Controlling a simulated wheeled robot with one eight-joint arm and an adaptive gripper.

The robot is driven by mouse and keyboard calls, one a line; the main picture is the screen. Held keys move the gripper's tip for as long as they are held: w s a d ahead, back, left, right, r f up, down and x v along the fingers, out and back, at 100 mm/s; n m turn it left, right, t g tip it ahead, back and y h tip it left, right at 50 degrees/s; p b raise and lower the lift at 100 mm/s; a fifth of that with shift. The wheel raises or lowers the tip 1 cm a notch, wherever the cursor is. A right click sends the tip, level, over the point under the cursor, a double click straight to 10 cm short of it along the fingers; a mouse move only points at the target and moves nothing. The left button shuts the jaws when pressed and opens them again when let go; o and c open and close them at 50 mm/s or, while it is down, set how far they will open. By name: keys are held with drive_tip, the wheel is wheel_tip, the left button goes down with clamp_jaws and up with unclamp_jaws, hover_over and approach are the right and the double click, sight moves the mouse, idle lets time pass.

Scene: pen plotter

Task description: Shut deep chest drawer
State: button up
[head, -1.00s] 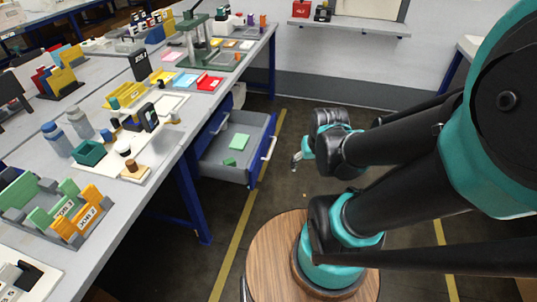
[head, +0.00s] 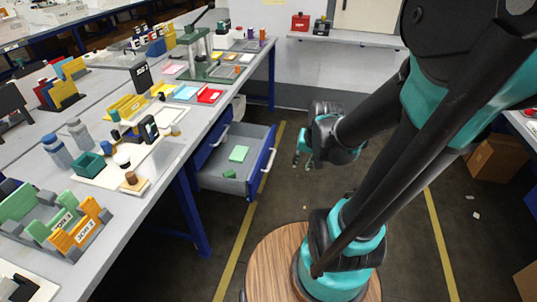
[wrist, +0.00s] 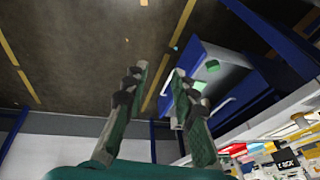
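The deep drawer (head: 222,183) has grey walls and a blue front and is pulled out from under the workbench in the head view. A green flat block (head: 239,153) and a small green piece (head: 229,174) lie inside. Its pale bar handle (head: 268,160) faces right, toward my gripper (head: 303,160), which is apart from it. My gripper (wrist: 160,70) is open and empty there, with floor between the fingertips.
The workbench (head: 165,215), crowded with small parts and holders, fills the left. A shut blue drawer front with a handle (head: 220,134) is beside the open drawer. Floor (head: 285,200) is clear right of the drawer. A box (head: 497,157) stands far right.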

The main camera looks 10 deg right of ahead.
drive_tip(key=w+m, duration=0.1)
drive_tip(key=w, duration=0.2)
drive_tip(key=w+m+y, duration=0.1)
drive_tip(key=w+m, duration=0.1)
drive_tip(key=w, duration=0.2)
drive_tip(key=w+m, duration=0.1)
drive_tip(key=w, duration=0.2)
drive_tip(key=shift+w+a+f+m+g+y, duration=0.15)
drive_tip(key=shift+w+a+m+g+y, duration=0.15)
drive_tip(key=shift+w+a+m, duration=0.1)
clamp_jaws()
drive_tip(key=w+f+m+y, duration=0.25)
drive_tip(key=w+m, duration=0.25)
drive_tip(key=w, duration=0.5)
drive_tip(key=m+y, duration=0.3)
drive_tip(key=m, duration=0.6)
approach(265, 154)
drive_tip(key=x, duration=0.4)
drive_tip(key=shift+f, duration=0.45)
drive_tip(key=shift+w+a, duration=0.15)
drive_tip(key=shift+a, duration=0.35)
